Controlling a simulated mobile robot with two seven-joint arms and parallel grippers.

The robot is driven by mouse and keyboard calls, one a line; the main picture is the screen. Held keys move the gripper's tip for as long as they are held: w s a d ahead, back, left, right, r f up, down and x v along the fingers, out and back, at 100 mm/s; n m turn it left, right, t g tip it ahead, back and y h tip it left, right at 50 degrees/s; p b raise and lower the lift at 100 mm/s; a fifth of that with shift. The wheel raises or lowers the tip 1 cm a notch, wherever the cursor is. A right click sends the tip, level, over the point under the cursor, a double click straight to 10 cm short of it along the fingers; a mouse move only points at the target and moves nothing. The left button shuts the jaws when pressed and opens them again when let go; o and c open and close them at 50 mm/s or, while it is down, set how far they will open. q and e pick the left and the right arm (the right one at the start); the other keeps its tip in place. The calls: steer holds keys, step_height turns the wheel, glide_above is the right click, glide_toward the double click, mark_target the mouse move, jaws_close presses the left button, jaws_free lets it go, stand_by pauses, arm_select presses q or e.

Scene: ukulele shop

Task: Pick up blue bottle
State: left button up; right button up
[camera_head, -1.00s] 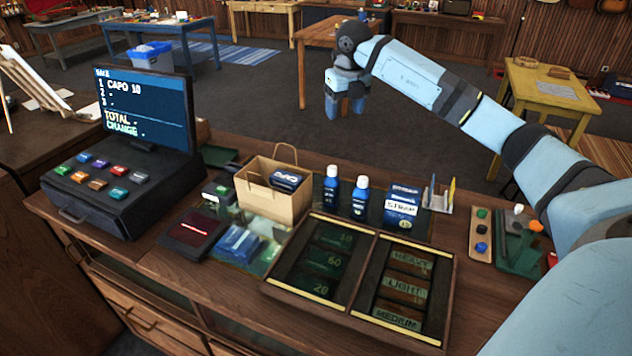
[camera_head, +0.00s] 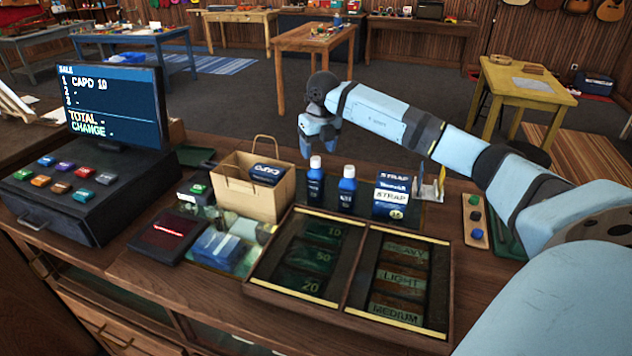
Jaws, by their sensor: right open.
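Two blue bottles with white caps stand upright on the counter behind the divided tray. The left blue bottle (camera_head: 315,184) is beside the paper bag, and the right blue bottle (camera_head: 347,191) is beside the strap box. My right gripper (camera_head: 320,150) is above and behind the bottles, pointing down, apart from both. It is open and holds nothing that I can see; its fingertips are small in the view. My left gripper is not in view.
A paper bag (camera_head: 256,203) with a box in it stands left of the bottles. A strap box (camera_head: 391,196) stands to their right. The divided wooden tray (camera_head: 352,268) lies in front. The register (camera_head: 95,190) is at the left.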

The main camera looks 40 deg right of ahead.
mark_target(316, 158)
steer(key=shift+w+f+p, duration=0.25)
steer(key=shift+f+p, duration=0.1)
steer(key=shift+f, duration=1.2)
steer(key=shift+w+f+p, duration=0.2)
steer(key=shift+f+p, duration=0.1)
steer(key=shift+f, duration=1.25)
steer(key=c, duration=0.9)
steer(key=shift+r, duration=0.2)
steer(key=shift+c, duration=0.2)
